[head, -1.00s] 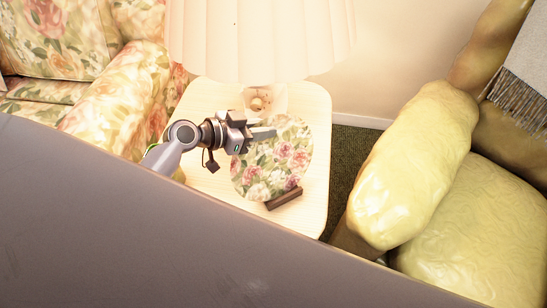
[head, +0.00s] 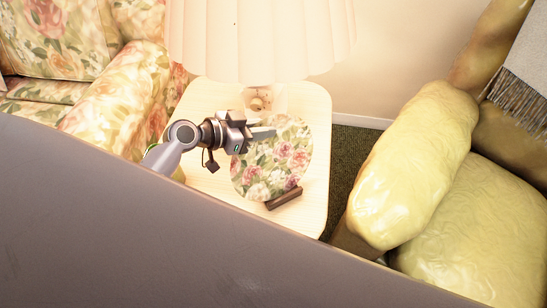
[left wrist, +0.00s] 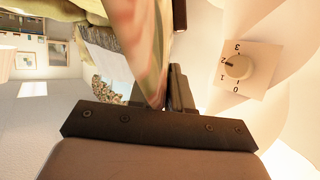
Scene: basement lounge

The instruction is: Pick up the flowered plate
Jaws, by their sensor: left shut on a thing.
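The flowered plate (head: 272,165) is oval, cream with pink roses and green leaves. It stands tilted on a small dark wooden stand (head: 284,198) on the pale side table. My left gripper (head: 263,133) reaches in from the left and is shut on the plate's upper left edge. In the left wrist view the plate (left wrist: 152,40) shows nearly edge-on between the fingers (left wrist: 176,88). The plate's lower edge still meets the stand, as far as I can tell. My right gripper is in neither view.
A pleated lamp (head: 262,40) stands on the side table (head: 215,100) just behind the plate. A flowered armchair (head: 115,95) is at left, a yellow armchair (head: 415,165) at right. A dial (left wrist: 238,66) shows close by in the wrist view. A large grey surface fills the lower left.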

